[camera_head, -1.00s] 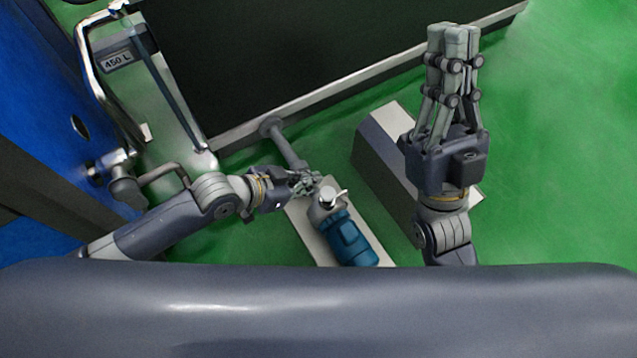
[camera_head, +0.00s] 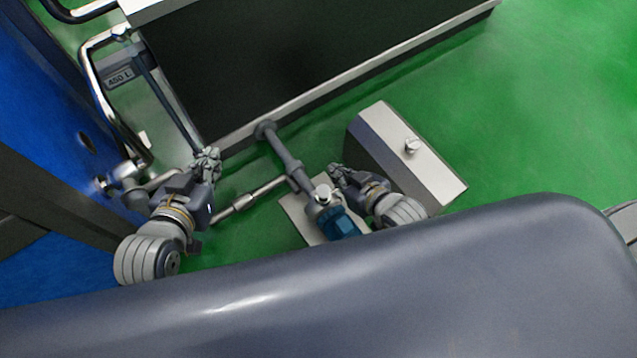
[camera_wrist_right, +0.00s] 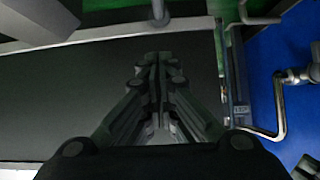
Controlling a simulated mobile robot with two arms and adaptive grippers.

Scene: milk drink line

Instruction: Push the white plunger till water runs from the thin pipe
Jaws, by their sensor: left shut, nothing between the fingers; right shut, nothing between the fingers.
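My left gripper (camera_head: 206,158) is shut and empty, at the lower end of a thin dark pipe (camera_head: 165,100) beside the dark tank; whether they touch I cannot tell. My right gripper (camera_head: 336,171) is shut and empty, just right of the blue pump's pipe fitting; its fingers also show closed in the right wrist view (camera_wrist_right: 158,65). A small whitish knob (camera_head: 411,146) on the grey box could be the white plunger, but I cannot be sure. No running water is visible.
The blue pump (camera_head: 340,224) has a whitish round top (camera_head: 323,194) and stands on a pale base plate (camera_head: 296,214). A grey box (camera_head: 420,165) stands right of it. The large dark tank (camera_head: 270,60) fills the back. Green floor is free at right.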

